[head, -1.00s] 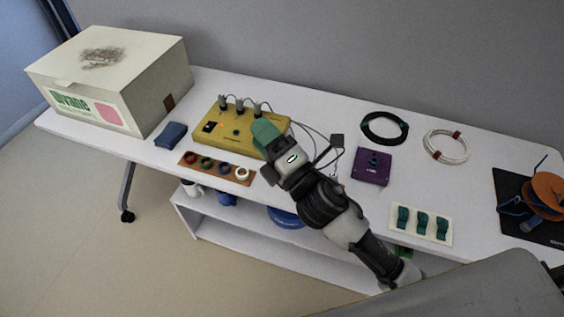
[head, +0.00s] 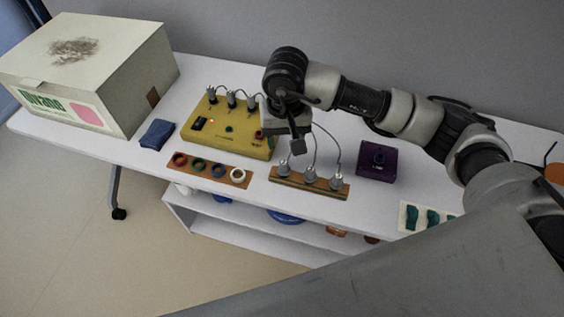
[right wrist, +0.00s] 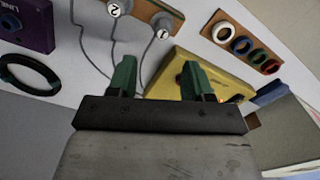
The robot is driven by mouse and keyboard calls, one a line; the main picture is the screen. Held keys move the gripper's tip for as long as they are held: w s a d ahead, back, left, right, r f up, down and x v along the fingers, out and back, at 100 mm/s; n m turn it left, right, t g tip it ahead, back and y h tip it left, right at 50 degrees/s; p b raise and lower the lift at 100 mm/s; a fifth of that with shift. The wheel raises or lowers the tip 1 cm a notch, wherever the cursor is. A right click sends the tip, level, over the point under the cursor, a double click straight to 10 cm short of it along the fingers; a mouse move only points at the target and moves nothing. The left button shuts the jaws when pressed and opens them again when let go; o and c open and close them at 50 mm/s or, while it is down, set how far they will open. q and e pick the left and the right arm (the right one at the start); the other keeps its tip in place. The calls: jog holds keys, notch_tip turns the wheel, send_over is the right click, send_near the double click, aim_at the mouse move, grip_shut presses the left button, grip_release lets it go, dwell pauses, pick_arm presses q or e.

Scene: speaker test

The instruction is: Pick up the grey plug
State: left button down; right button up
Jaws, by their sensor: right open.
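Several grey plugs are in view, and I cannot tell which one is meant. Numbered tops of plugs (right wrist: 162,34) show in the right wrist view. Three more grey plugs (head: 231,97) stand at the back of the yellow box (head: 230,139). My right gripper (head: 296,138) hangs just behind the rack. In the right wrist view its green fingers (right wrist: 159,78) are apart with nothing held between them. My left gripper is not in view.
A purple box (head: 377,163) stands to the right of the rack. A strip of coloured rings (head: 209,176) and a blue block (head: 156,134) lie to the left. A large carton (head: 130,85) fills the table's left end. A black cable coil (right wrist: 28,73) lies near the purple box.

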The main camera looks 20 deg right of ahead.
aim_at(284, 162)
notch_tip(284, 162, down, 5)
jog(key=shift+s+f, duration=0.1)
jog(key=shift+s, duration=0.05)
jog(key=f, duration=0.1)
jog(key=f+p, duration=0.1)
jog(key=f, duration=0.2)
jog(key=shift+s+a+f+p, duration=0.2)
jog(key=shift+s+a+p, duration=0.05)
jog(key=shift+s+p, duration=0.1)
jog(key=shift+f, duration=0.4)
jog(key=c, duration=0.8)
jog(key=shift+w+r, duration=0.1)
jog(key=shift+r, duration=0.05)
